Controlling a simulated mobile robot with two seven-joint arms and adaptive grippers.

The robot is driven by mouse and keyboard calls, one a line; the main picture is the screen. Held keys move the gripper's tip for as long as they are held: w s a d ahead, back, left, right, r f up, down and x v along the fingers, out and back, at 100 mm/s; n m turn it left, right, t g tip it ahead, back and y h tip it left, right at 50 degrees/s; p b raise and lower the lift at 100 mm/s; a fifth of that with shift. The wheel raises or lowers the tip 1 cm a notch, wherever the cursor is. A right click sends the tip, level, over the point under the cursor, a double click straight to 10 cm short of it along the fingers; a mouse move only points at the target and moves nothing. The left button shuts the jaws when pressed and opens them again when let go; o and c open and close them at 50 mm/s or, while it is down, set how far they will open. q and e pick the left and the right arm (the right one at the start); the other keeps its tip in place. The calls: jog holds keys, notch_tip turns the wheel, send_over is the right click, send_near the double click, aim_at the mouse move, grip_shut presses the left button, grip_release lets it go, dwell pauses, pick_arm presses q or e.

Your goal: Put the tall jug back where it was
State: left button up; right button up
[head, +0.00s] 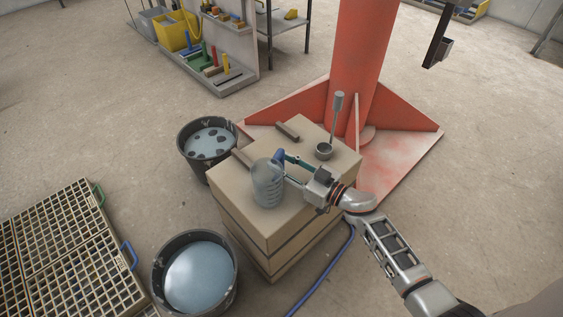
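A tall, clear bluish jug (267,186) stands upright on the near left part of the top of a tan block (238,210). A dark blue part shows at its upper right. My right gripper (283,168) reaches in from the right, with its fingers pointing left at the jug's right side. One finger lies towards the far side and one towards the near side, with a gap between them. Whether they touch or hold the jug is too small to tell. My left gripper is out of view.
A ladle (324,150) and a dark bar (287,131) are on the block. Liquid-filled buckets stand behind left (207,142) and at front left (199,277). A red column (365,60) rises behind. Grid crates (60,240) lie left. A blue hose (322,275) runs along the floor.

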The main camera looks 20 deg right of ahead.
jog(key=v, duration=0.2)
jog(key=p+v, duration=0.1)
jog(key=v, duration=0.4)
jog(key=shift+d+r+p, duration=0.1)
jog(key=shift+r+p, duration=0.25)
jog(key=shift+r, duration=0.05)
jog(key=v, duration=0.4)
jog(key=shift+f+p, duration=0.2)
jog(key=shift+p, duration=0.1)
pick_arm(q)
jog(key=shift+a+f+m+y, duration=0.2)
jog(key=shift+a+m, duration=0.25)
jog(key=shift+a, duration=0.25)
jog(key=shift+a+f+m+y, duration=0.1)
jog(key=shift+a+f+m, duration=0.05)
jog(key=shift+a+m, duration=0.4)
pick_arm(e)
jog(key=shift+s+d+f, duration=0.1)
jog(key=shift+s+d, duration=0.1)
jog(key=shift+s, duration=0.3)
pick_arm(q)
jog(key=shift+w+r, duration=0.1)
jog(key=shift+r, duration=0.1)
